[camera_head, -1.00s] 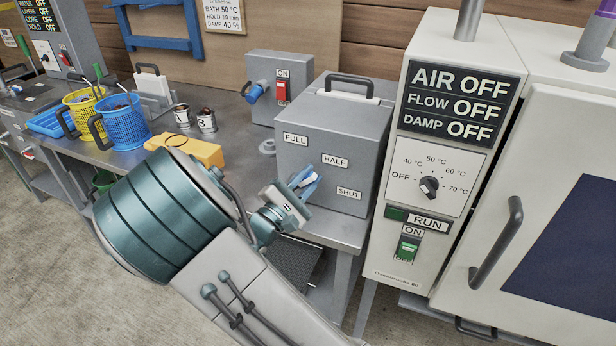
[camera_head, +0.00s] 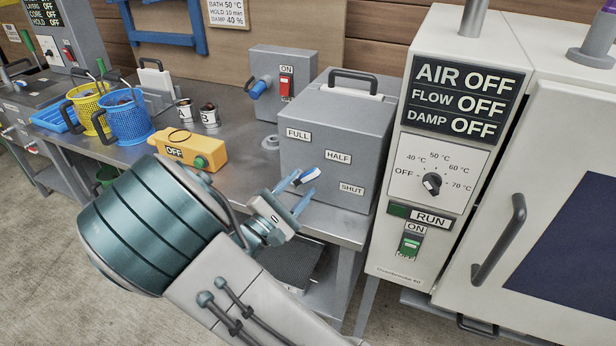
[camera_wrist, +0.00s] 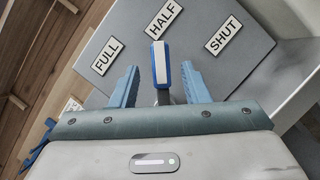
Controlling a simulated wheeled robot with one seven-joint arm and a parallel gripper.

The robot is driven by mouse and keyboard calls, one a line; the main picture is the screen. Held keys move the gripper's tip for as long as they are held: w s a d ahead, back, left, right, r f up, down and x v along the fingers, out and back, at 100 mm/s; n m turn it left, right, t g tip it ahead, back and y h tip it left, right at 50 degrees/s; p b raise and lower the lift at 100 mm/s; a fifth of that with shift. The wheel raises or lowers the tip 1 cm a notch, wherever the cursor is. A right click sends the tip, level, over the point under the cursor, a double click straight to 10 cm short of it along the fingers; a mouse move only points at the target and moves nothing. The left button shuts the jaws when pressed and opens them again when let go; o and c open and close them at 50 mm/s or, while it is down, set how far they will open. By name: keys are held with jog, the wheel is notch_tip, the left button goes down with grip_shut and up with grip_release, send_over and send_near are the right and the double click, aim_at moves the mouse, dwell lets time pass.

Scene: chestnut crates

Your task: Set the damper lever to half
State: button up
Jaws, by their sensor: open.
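The damper lever is a blue handle with a white face on the grey box's front. In the wrist view the lever (camera_wrist: 160,62) points up toward the HALF label (camera_wrist: 164,19), between the FULL label (camera_wrist: 106,55) and the SHUT label (camera_wrist: 223,33). In the head view the lever (camera_head: 309,176) also slants toward HALF (camera_head: 338,157). My gripper (camera_head: 304,184) is open, with one blue finger on each side of the lever. In the wrist view gaps show between the lever and both fingers of my gripper (camera_wrist: 159,72).
The grey damper box (camera_head: 330,120) stands on the metal bench's right end. The white cabinet (camera_head: 385,240) to its right has a display reading DAMP OFF. A yellow box (camera_head: 180,150) with a green button and a blue basket (camera_head: 126,124) are to the left.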

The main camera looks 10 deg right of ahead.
jog(key=v, duration=0.9)
jog(key=shift+s, duration=0.1)
jog(key=s+d+r+m+g+y+p, duration=0.3)
jog(key=s+d+m+g+y+p, duration=0.3)
jog(key=s+d+m+g, duration=0.6)
notch_tip(320, 180, up, 10)
jog(key=s+m+t+y+p, duration=0.2)
jog(key=m+y+p, duration=0.2)
jog(key=y, duration=0.6)
jog(key=shift+a+r+y, duration=0.15)
jog(key=shift+a+y, duration=0.1)
jog(key=shift+y, duration=0.15)
dwell(0.6)
